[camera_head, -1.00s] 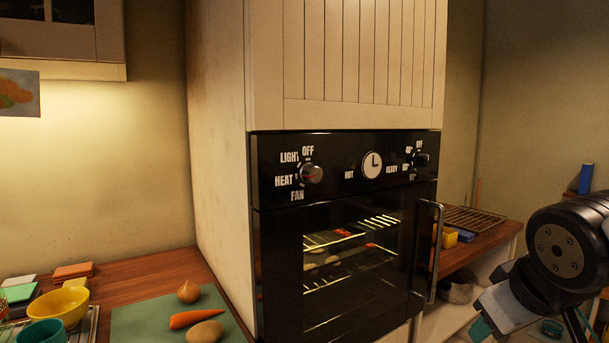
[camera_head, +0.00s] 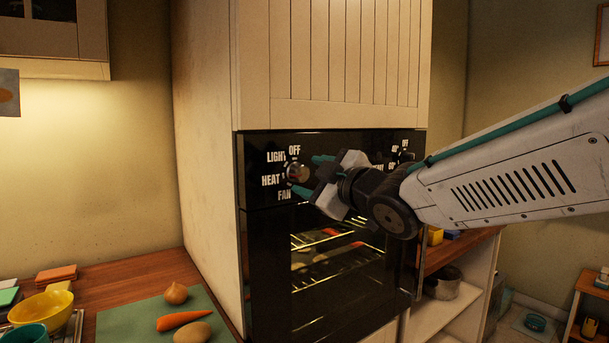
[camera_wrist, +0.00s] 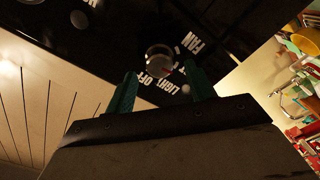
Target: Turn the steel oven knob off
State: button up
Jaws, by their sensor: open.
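The steel oven knob (camera_head: 297,172) sits at the left of the black oven panel, by the words OFF, LIGHT, HEAT and FAN. My gripper (camera_head: 308,176) is open in front of the knob. In the wrist view my two teal fingers (camera_wrist: 160,73) stand apart, one toward each side of the knob, with the knob between and slightly beyond their tips. I see no clear contact. My gripper hides the clock in the head view.
A second knob (camera_head: 405,156) sits at the panel's right, partly behind my arm. The oven door (camera_head: 270,270) is shut below. A counter at left holds a yellow bowl (camera_head: 40,305), a green board (camera_head: 125,322), a carrot (camera_head: 183,320) and an onion (camera_head: 176,292).

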aim_at(303, 174)
jog(key=shift+x, duration=1.5)
jog(key=c, duration=1)
